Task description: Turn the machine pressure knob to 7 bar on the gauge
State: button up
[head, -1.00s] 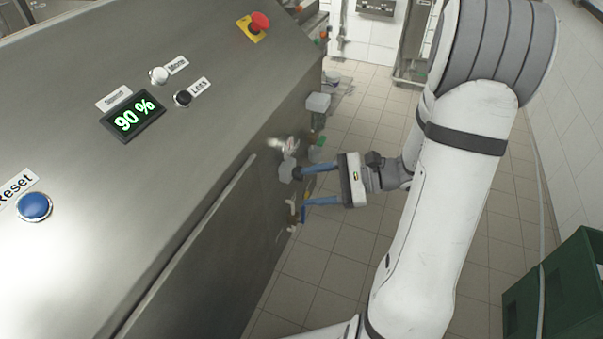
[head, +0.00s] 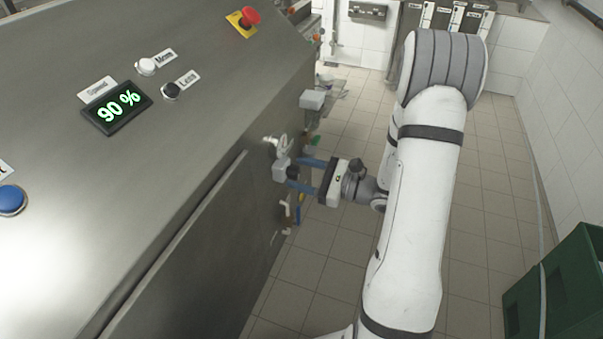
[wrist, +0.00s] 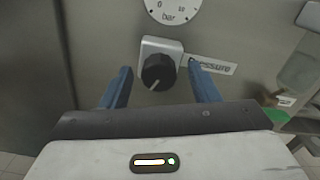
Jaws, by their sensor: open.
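The pressure knob is a black ribbed knob (wrist: 158,72) on a light grey block, with a white "Pressure" label (wrist: 211,65) to its right in the wrist view. The round white gauge (wrist: 173,8) marked "bar" is above it; its top is cut off and no needle reading shows. My gripper (wrist: 160,84) is open, with one blue finger on each side of the knob and a gap on both sides. In the head view, my gripper (head: 299,174) is at the machine's side by the grey knob block (head: 281,168); the black knob is hard to make out there.
The steel machine (head: 205,140) fills the left, with a "90 %" display (head: 117,108) and a red emergency stop (head: 250,17) on top. Other fittings, including a grey box (head: 312,99), stick out near my gripper. A green crate (head: 565,285) stands at lower right. Tiled floor between is clear.

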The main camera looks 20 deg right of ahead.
jog(key=shift+w+a, duration=0.1)
jog(key=shift+a, duration=0.05)
jog(key=c, duration=1)
jog(key=shift+o, duration=0.2)
jog(key=shift+r+p, duration=0.1)
jog(key=shift+p, duration=0.25)
jog(key=m+p, duration=0.2)
jog(key=m, duration=0.1)
jog(key=shift+r, duration=0.1)
jog(key=shift+w+m+p, duration=0.1)
jog(key=shift+m+p, duration=1.55)
jog(key=shift+m, duration=0.05)
